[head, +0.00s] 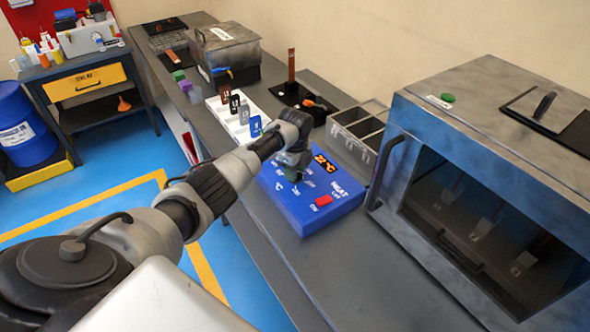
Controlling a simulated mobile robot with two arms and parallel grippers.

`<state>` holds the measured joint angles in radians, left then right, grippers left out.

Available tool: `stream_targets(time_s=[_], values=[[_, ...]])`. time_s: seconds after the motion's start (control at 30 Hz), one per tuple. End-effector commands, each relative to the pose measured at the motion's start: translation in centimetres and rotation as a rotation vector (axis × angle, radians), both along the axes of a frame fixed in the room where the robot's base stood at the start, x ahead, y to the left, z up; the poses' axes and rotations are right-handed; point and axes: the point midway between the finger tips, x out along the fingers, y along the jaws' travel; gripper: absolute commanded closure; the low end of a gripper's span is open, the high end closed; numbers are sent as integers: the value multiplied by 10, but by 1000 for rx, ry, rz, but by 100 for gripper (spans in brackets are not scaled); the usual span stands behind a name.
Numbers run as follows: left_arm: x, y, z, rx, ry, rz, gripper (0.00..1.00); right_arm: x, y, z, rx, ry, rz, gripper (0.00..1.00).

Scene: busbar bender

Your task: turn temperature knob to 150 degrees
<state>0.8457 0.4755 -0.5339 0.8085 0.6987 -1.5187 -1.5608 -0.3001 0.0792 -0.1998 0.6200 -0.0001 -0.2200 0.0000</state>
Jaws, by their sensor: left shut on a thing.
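The blue heat control box (312,219) sits on the grey bench in the head view. Its orange display (325,163) shows a low two-digit reading in °C. White scale marks are printed around the temperature knob's place, and the knob itself is hidden by my gripper. My left gripper (293,172) points down at the box's upper left face and is shut on the knob there. Its fingertips are hard to make out. My right gripper is not in view.
An oven with a dark glass door (480,220) stands right of the box. A red switch (323,200) is on the box's front right. A grey divided bin (357,135) and a white tray with numbered tags (228,122) stand behind. Bare bench lies in front.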

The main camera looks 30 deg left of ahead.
Motion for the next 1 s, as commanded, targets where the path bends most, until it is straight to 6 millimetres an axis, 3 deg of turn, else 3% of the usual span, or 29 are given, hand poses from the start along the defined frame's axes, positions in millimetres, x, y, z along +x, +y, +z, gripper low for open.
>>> stream_targets(time_s=[0.1,0.13,0.27,0.67,1.0], values=[[2,1,3,0,-7,2,88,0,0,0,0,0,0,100],[2,1,3,0,-7,2,60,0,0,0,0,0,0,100],[1,1,2,1,-5,2,40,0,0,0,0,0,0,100],[1,0,10,0,-4,1,40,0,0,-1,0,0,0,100],[2,1,74,1,-8,2,40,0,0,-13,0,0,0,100]])
